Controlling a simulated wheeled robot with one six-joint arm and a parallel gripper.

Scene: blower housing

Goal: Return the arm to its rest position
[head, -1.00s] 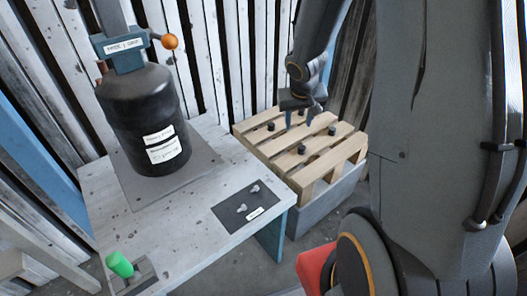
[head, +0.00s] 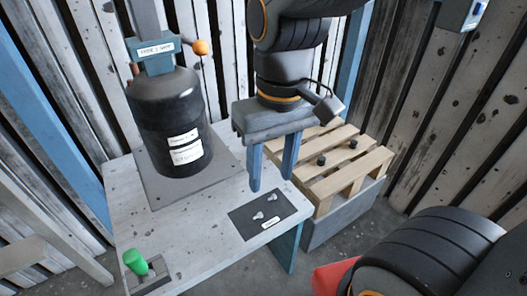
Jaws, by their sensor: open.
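My gripper (head: 270,178) hangs from my arm in the upper middle of the head view, its two blue fingers pointing down and spread apart. Nothing shows between them. It appears in front of the wooden pallet's left side and above the far right part of the white table (head: 185,235). The black blower housing (head: 160,115) stands upright on a grey plate on that table, left of my gripper. Two small light fasteners (head: 265,206) lie on a dark mat (head: 245,226) below the fingertips in the picture.
A wooden pallet (head: 345,183) on a grey block holds small black knobs, partly hidden by my gripper. A green handle (head: 135,262) stands at the table's front left. An orange ball (head: 200,47) sticks out near the housing's top. Slatted walls enclose the place.

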